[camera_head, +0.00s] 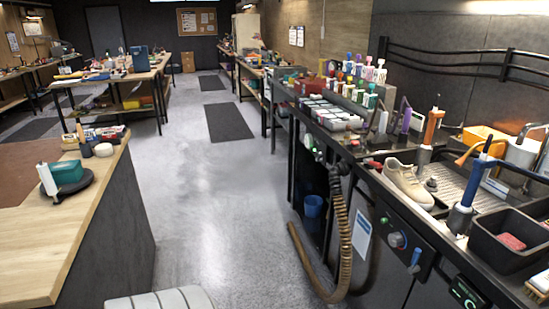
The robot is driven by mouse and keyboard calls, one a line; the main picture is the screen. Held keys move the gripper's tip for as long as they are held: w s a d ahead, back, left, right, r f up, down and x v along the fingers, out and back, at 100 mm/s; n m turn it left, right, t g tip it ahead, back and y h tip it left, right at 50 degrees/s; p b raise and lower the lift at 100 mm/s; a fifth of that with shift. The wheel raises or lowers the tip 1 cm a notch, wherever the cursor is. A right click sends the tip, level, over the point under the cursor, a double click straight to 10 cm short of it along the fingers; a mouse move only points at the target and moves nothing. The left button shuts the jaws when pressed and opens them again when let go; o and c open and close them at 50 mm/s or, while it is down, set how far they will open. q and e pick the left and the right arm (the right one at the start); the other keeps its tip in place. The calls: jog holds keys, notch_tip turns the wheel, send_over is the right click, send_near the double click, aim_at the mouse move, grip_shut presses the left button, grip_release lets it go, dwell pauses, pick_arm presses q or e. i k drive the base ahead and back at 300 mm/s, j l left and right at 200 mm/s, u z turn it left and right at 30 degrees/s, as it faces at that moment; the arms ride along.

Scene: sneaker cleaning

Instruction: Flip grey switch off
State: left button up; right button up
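A round grey knob-like switch (397,240) is on the dark front panel of the right-hand bench, below the beige sneaker. Its on or off position is too small to tell. A blue lever (415,258) sticks out just to its right on the same panel. Another panel with a green-lit ring (465,292) is lower right, near the picture's bottom edge. The beige sneaker (408,182) lies on the bench top above the switch.
A brown ribbed hose (340,245) hangs down from the bench to the floor, left of the switch. A black bin (508,240) and a blue-handled tool (466,200) stand on the bench edge. The grey floor aisle (225,210) is clear. A wooden-topped counter (60,240) is at left.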

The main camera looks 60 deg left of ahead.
aim_at(319, 159)
jog(key=u, duration=1.6)
jog(key=i+j, duration=0.25)
jog(key=i, duration=0.3)
jog(key=i+j, duration=0.25)
jog(key=i, duration=0.3)
jog(key=i+j+u, duration=0.1)
jog(key=i+j, duration=0.15)
jog(key=i, duration=0.25)
jog(key=i+j, duration=0.2)
jog(key=i, duration=0.35)
jog(key=i+j+u, duration=0.1)
jog(key=i, duration=0.45)
jog(key=j, duration=0.1)
